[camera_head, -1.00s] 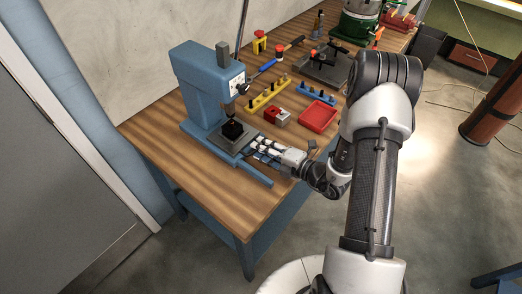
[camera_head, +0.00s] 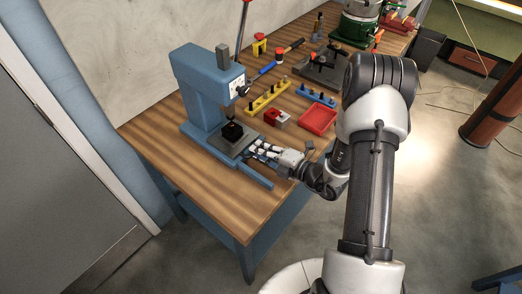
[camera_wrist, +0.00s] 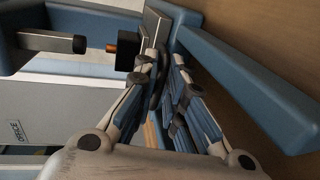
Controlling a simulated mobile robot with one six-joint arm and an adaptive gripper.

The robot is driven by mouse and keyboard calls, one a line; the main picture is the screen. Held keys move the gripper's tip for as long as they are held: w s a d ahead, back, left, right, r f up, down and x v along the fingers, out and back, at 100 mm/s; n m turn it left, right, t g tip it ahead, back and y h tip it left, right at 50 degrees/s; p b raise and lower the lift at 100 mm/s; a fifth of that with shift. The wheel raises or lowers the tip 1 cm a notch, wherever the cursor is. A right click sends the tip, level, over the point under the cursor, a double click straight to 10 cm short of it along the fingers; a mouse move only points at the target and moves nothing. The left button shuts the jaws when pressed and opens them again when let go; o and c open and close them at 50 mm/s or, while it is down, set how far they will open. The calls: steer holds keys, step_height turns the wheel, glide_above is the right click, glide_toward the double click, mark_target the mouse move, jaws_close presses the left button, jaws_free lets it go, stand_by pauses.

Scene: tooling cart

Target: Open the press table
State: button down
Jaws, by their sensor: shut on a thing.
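The blue press (camera_head: 208,92) stands on the wooden bench near the wall. Its grey press table (camera_head: 224,146) sits below the ram, with a black block (camera_head: 232,131) on it. In the wrist view the grey plate (camera_wrist: 153,28) and the black block (camera_wrist: 128,50) with a copper-coloured pin are just beyond my fingertips. My gripper (camera_head: 254,150) is at the front edge of the press table, with its fingers (camera_wrist: 167,64) closed about it. The exact grip point is partly hidden by the fingers.
A blue base rail (camera_wrist: 250,80) runs close beside my fingers. The press lever (camera_head: 242,30) rises behind. A yellow rack (camera_head: 267,97), a red-and-grey vise (camera_head: 277,119), a red tray (camera_head: 318,119) and a blue rack (camera_head: 316,97) lie to the right. The bench front-left is clear.

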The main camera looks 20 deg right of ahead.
steer(key=shift+s+f, duration=0.15)
steer(key=f+p+v, duration=0.1)
steer(key=v, duration=0.3)
steer(key=p+v, duration=0.1)
steer(key=v, duration=0.3)
steer(key=f+p+v, duration=0.1)
steer(key=v, duration=0.3)
steer(key=shift+s+d+f, duration=0.25)
steer(key=shift+s+d, duration=0.1)
steer(key=shift+s, duration=0.05)
steer(key=shift+s+d, duration=0.2)
steer(key=shift+s, duration=0.1)
steer(key=c, duration=1.7)
jaws_free()
